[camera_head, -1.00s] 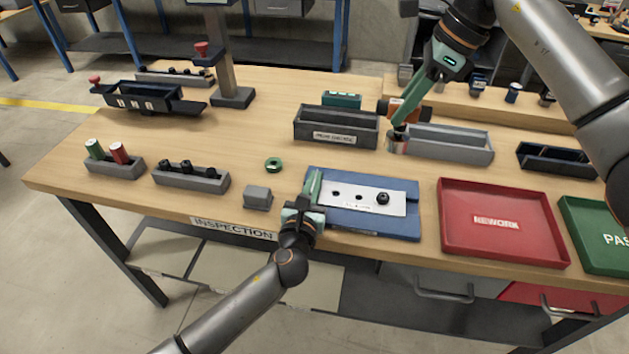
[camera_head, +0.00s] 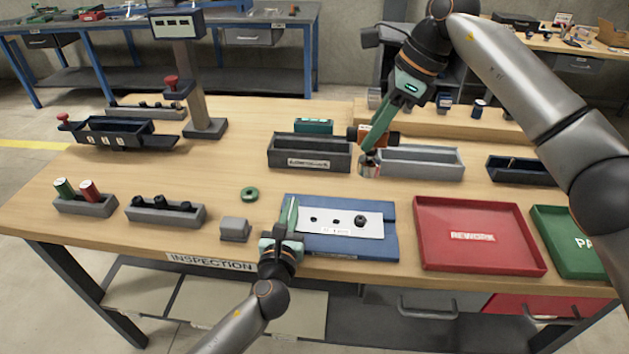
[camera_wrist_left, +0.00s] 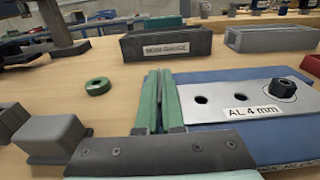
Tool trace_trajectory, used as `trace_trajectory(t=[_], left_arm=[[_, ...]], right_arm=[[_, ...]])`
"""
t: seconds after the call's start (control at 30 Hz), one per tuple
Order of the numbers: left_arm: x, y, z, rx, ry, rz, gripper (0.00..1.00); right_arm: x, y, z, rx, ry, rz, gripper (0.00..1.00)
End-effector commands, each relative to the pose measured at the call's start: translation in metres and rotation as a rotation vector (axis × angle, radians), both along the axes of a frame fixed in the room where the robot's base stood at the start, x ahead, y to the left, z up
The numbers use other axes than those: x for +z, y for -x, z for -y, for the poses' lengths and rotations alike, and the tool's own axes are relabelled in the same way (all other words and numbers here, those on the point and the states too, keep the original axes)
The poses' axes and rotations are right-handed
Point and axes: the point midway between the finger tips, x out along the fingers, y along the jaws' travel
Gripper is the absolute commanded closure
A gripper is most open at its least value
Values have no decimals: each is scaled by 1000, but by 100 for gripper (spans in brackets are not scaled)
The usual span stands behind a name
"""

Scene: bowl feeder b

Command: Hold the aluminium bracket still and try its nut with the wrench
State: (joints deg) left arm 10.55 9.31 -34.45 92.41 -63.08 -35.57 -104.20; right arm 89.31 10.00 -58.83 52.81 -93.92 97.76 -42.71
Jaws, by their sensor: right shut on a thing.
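The aluminium bracket (camera_head: 335,222) lies as a pale flat plate on a blue block and bears an "AL 4 mm" label in the left wrist view (camera_wrist_left: 220,102). Its dark nut (camera_head: 361,221) sits near the right end, right of two holes. My left gripper (camera_head: 293,203) is at the bracket's left end, its green fingers close together in the left wrist view (camera_wrist_left: 161,74). Whether they pinch the bracket's edge is unclear. My right gripper (camera_head: 372,140) is shut on an orange-and-black tool (camera_head: 361,133), apparently the wrench, above a silver cylinder (camera_head: 368,166). The fingers partly hide it.
A black labelled bin (camera_head: 308,163) and a grey bin (camera_head: 425,172) stand behind the bracket. A red REWORK tray (camera_head: 480,262) and a green tray (camera_head: 570,265) are to the right. A green ring (camera_head: 249,194) and a grey block (camera_head: 235,230) lie left.

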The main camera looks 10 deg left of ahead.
Motion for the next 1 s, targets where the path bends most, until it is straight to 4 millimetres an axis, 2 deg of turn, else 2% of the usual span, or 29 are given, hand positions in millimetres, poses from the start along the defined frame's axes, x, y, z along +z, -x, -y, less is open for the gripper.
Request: trace_trajectory(t=[0.17, 0.4, 0.6, 0.8, 1.0], left_arm=[[0, 0, 0, 0, 0, -1, 100], [0, 0, 0, 0, 0, -1, 100], [0, 0, 0, 0, 0, -1, 100], [0, 0, 0, 0, 0, -1, 100], [0, 0, 0, 0, 0, -1, 100]], right_arm=[[-20, -1, 2, -171, -4, 0, 100], [-54, -2, 2, -547, -6, 6, 100], [-71, -2, 0, -808, -8, 9, 100], [-79, -1, 0, -946, -8, 9, 100], [-80, 0, 0, -972, -9, 7, 100]])
